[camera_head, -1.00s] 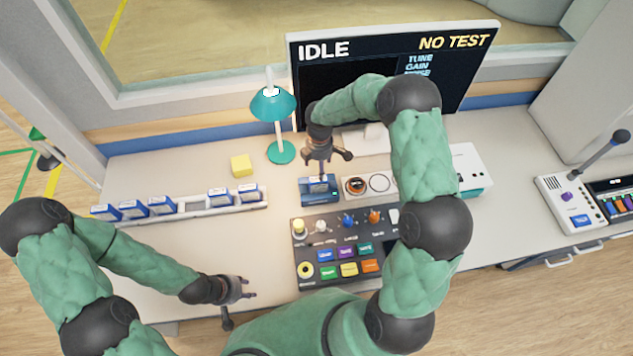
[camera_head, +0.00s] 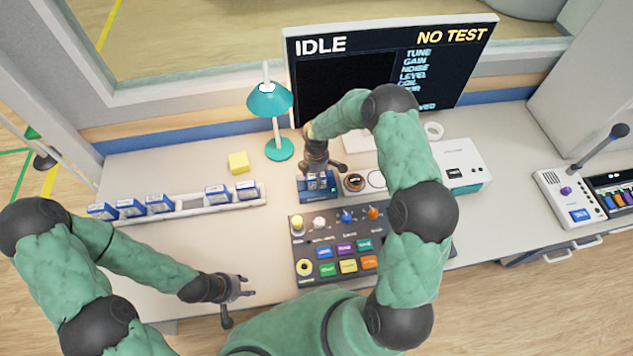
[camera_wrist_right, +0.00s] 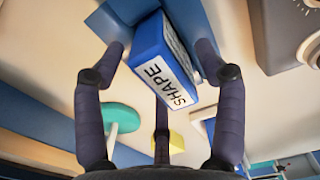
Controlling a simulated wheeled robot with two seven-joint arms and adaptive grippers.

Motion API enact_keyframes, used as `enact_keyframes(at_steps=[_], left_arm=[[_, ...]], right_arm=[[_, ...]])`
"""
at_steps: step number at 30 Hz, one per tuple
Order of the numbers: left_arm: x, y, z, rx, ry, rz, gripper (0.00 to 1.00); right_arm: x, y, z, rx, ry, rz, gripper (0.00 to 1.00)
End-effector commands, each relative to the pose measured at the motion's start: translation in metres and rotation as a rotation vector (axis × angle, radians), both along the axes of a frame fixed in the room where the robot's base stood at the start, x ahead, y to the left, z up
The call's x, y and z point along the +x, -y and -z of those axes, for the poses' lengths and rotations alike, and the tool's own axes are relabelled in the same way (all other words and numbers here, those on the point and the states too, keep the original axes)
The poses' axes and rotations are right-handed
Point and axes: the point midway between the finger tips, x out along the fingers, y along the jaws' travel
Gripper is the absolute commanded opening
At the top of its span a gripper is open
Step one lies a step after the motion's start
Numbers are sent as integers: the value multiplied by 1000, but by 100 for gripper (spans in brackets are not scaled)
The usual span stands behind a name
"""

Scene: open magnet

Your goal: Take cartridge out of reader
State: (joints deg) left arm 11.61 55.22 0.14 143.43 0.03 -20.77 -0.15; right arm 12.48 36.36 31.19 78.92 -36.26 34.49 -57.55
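The reader (camera_head: 320,191) is a small dark-blue box on the desk, behind the button panel. My right gripper (camera_head: 322,172) is right over it with fingers pointing down, hiding much of its top. In the right wrist view, a blue cartridge (camera_wrist_right: 150,45) with a white label reading SHAPE lies between the fingers of my right gripper (camera_wrist_right: 161,58). The fingers are spread around the cartridge, with a gap visible on the left side; contact on the right is unclear. My left gripper (camera_head: 243,290) is open and empty over the desk's front, left of the panel.
A white rack (camera_head: 192,205) holds several blue cartridges with an empty slot in the middle. A yellow block (camera_head: 238,162) and teal lamp (camera_head: 270,100) stand behind it. The button panel (camera_head: 335,244) lies in front of the reader. A monitor (camera_head: 390,70) reads IDLE, NO TEST.

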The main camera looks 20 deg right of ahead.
Motion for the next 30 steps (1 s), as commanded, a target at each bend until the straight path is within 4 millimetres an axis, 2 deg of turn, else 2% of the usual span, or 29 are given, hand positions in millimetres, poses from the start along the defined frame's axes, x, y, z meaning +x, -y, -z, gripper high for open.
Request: enact_keyframes(at_steps=[1, 6, 20, 25, 29, 30], left_arm=[[0, 0, 0, 0, 0, 0, 40], [0, 0, 0, 0, 0, 0, 40], [0, 0, 0, 0, 0, 0, 40], [0, 0, -1, 0, 0, 0, 40], [0, 0, -3, 0, 0, 0, 40], [0, 0, -4, 0, 0, 0, 40]], right_arm=[[0, 0, 0, 0, 0, 0, 57], [0, 0, 0, 0, 0, -1, 9], [0, 0, -3, 0, 0, -1, 7], [1, 0, -17, 0, 3, -1, 7], [1, 0, -35, -1, 3, 0, 7], [-5, 0, -38, 0, 0, -1, 7]])
